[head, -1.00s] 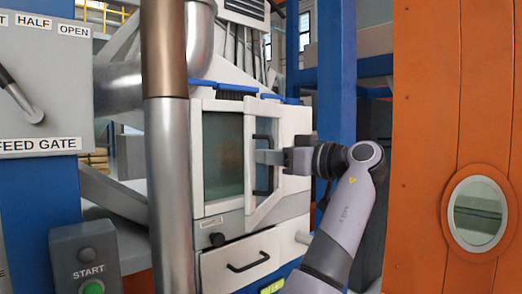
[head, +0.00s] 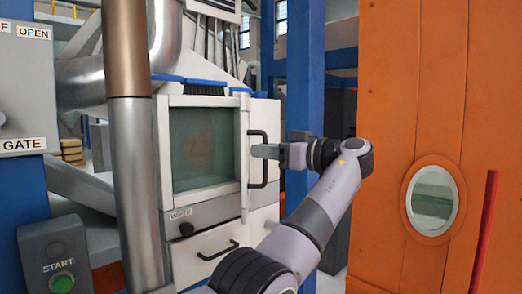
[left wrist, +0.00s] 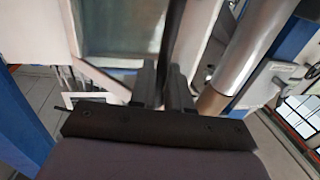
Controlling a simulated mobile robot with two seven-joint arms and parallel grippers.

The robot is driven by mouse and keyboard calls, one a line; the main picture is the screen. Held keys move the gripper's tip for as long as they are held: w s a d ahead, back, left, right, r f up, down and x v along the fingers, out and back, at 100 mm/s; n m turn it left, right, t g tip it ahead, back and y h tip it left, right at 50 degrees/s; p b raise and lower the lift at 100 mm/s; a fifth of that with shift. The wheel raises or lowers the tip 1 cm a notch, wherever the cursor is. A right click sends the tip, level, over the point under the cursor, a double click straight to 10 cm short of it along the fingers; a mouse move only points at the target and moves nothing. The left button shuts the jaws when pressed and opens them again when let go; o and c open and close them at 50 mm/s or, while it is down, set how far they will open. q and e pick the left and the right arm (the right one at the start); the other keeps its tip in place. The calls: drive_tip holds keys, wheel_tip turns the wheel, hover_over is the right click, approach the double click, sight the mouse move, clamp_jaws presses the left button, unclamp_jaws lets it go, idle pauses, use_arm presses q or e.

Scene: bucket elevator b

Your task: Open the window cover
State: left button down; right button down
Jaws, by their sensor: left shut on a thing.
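The window cover (head: 244,150) is a pale frame at the right of the greenish window (head: 205,145) on the white cabinet. It stands out from the cabinet front, seen nearly edge-on in the head view. Its black bar handle (head: 264,178) is upright. My left gripper (head: 264,152) reaches in from the right and is shut on the handle at mid-height. In the left wrist view, the gripper's two dark fingers (left wrist: 162,85) are close together with the dark handle bar (left wrist: 172,35) running up from between them. My right gripper is not in view.
A thick metal pipe (head: 134,190) stands left of the window. A drawer with a black handle (head: 218,250) is below. A START button box (head: 58,255) is at lower left. An orange panel with a round window (head: 434,200) and a red bar (head: 484,235) are at right.

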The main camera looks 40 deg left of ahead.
use_arm(q)
drive_tip(key=shift+w+r, duration=0.1)
drive_tip(key=shift+r, duration=0.1)
idle(0.4)
drive_tip(key=c, duration=1.3)
unclamp_jaws()
drive_tip(key=shift+w+a+f, duration=0.1)
drive_tip(key=shift+a+f, duration=0.05)
